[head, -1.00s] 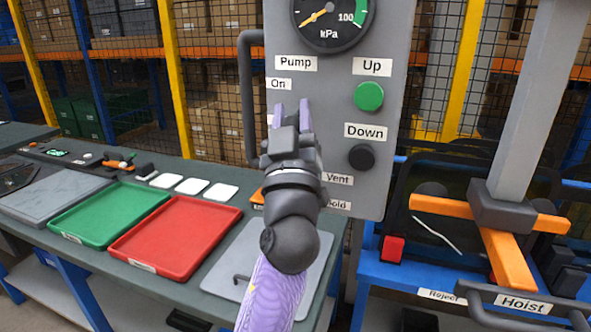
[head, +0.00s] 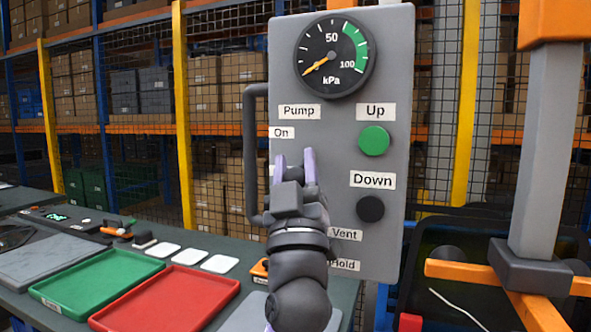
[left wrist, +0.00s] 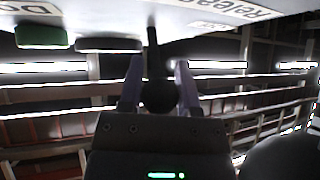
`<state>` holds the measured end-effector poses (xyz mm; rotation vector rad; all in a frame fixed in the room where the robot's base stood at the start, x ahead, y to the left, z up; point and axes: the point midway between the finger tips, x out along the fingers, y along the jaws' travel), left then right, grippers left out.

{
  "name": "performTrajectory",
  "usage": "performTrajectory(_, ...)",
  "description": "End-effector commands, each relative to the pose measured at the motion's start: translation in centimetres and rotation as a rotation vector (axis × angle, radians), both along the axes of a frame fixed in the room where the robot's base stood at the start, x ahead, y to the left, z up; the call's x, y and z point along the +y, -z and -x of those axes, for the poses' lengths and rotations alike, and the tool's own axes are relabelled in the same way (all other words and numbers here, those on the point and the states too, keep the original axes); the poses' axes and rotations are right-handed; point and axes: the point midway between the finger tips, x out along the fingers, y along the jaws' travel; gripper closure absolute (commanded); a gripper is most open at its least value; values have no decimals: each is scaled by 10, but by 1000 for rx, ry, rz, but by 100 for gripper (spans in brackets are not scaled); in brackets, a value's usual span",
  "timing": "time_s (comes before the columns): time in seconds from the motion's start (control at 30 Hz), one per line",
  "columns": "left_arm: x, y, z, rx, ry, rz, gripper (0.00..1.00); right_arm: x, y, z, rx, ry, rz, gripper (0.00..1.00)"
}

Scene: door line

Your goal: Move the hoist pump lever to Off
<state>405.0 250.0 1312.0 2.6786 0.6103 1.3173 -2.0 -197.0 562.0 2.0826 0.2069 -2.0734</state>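The grey hoist panel (head: 395,235) stands upright ahead of me, with a "Pump" label (head: 299,112) and an "On" label (head: 282,132) at its upper left. My left gripper (head: 295,160) is in front of the panel just below "On" and hides the lever and any Off label in the head view. In the left wrist view, a dark lever with a round knob (left wrist: 158,97) stands out from the panel between the two purple fingers of my left gripper (left wrist: 160,65). The fingers are apart, one each side of the knob; contact is unclear. My right gripper is out of view.
A gauge (head: 335,55) reads near zero. A green Up button (head: 374,140) and black Down button (head: 370,208) are right of the gripper. A dark handle bar (head: 250,155) runs along the panel's left edge. Green (head: 92,284) and red (head: 165,302) trays lie on the bench.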

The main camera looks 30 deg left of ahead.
Motion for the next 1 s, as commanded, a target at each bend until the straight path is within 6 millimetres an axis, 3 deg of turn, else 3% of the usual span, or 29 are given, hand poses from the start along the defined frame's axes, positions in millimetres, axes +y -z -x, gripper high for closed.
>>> performTrajectory(0.03,0,0,0,0,0,0,44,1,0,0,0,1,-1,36)
performTrajectory(0.1,0,0,0,0,0,0,29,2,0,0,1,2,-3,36)
performTrajectory(0.13,0,0,0,0,0,0,28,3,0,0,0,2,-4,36)
performTrajectory(0.4,-1,2,1,1,0,0,28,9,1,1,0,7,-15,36)
performTrajectory(0.73,-29,62,40,5,2,5,28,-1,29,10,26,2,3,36)
performTrajectory(1.0,-39,75,55,1,-1,1,28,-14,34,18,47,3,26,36)
